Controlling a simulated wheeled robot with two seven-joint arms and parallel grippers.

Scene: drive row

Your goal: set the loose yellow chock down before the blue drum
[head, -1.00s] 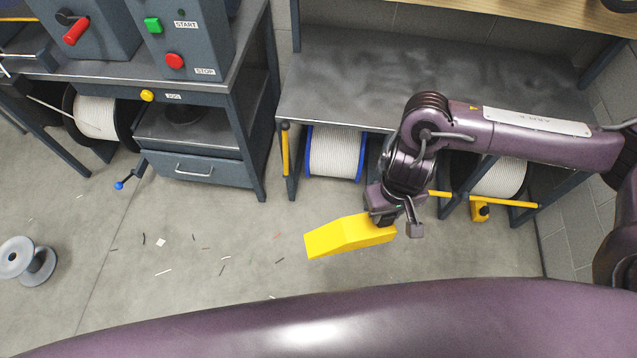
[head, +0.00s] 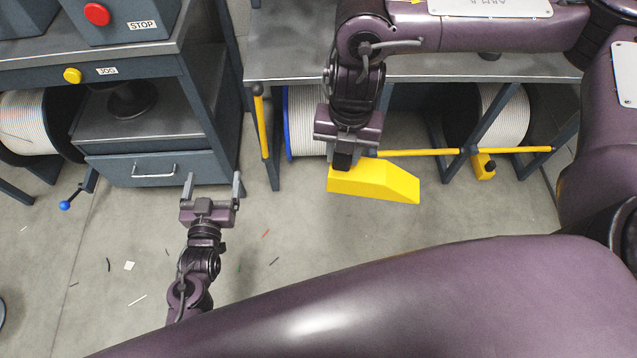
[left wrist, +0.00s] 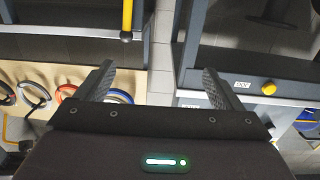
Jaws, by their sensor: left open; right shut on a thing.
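The yellow chock (head: 375,182) is a wedge with its thick end to the left and its thin end to the right in the head view. My right gripper (head: 343,163) is shut on its thick end from above. The blue drum (head: 304,121) is a blue-rimmed reel of pale cable under the steel bench. The chock and right gripper hide its right part. I cannot tell how high the chock is above the floor. My left gripper (head: 213,182) is open and empty, left of the chock, before the grey drawer. Its open fingers also show in the left wrist view (left wrist: 158,88).
A yellow bar (head: 410,153) with a yellow block (head: 483,166) runs across the right bay before a dark-rimmed drum (head: 507,113). An upright yellow bar (head: 261,122) stands left of the blue drum. A blue-knobbed crank (head: 66,204) is at left. The floor between has small scraps.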

